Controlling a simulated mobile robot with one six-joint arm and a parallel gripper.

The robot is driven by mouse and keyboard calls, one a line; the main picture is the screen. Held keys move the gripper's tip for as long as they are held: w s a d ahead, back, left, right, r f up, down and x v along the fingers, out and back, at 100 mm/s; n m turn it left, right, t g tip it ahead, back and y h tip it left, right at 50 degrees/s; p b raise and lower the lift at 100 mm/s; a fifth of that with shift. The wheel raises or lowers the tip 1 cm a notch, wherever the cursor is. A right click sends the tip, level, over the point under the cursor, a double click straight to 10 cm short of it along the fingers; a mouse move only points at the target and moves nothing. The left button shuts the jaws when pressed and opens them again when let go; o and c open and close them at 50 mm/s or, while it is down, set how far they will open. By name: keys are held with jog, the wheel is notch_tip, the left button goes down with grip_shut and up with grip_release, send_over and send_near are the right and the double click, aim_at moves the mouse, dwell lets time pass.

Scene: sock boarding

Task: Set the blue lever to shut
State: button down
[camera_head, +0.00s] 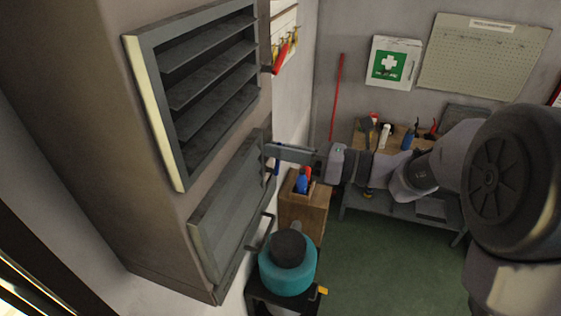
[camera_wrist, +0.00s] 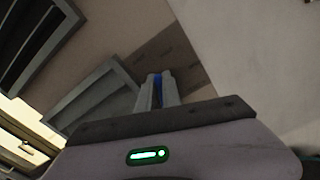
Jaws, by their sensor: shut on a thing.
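The blue lever (camera_wrist: 158,82) shows as a small blue strip between my fingertips in the wrist view. In the head view a bit of the blue lever (camera_head: 276,166) shows beside the cabinet's side edge, just under my fingers. My gripper (camera_head: 270,152) reaches left to the cabinet's right side; it also shows in the wrist view (camera_wrist: 157,77), with its fingers closed around the lever. Most of the lever is hidden by the fingers, so its setting cannot be told. A brown plate (camera_wrist: 178,50) with faint marks lies behind it.
The tall cabinet (camera_head: 100,110) has an upper louvred frame (camera_head: 155,110) and a lower grey panel (camera_head: 225,215). Below stand a teal pot-like thing (camera_head: 287,277) and a wooden box (camera_head: 305,213) with bottles. A workbench (camera_head: 400,210) stands at the back. Green floor (camera_head: 375,260) is clear.

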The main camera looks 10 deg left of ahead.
jog(key=shift+s+f+n+b, duration=0.2)
jog(key=shift+n+b, duration=0.15)
jog(key=shift+n, duration=0.15)
jog(key=shift+r, duration=0.25)
jog(key=c, duration=1.5)
grip_release()
jog(key=shift+p, duration=0.35)
